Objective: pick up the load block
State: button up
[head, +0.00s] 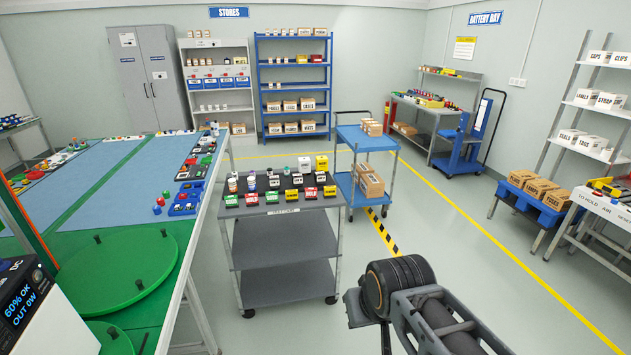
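Several small labelled blocks stand on the dark top of a grey cart (275,253) near the middle of the head view. Its front row has a green block (231,201), a red block (252,199) and yellow blocks (330,191). Behind them are white and black blocks, small cylinders and a taller yellow block (322,162). The lettering is too small to read, so I cannot tell which one is the load block. My arm shows at the lower right, right of the cart and apart from it. I see no gripper fingers.
A table with blue mats (155,183) and a green turntable (117,272) stands at the left. A blue trolley (366,139) with boxes is just behind the cart. A blue pallet (533,205) with boxes is at the right. The floor between trolley and pallet is clear.

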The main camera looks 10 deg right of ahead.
aim_at(297, 179)
jog(key=i, duration=2.55)
jog(key=u, duration=0.4)
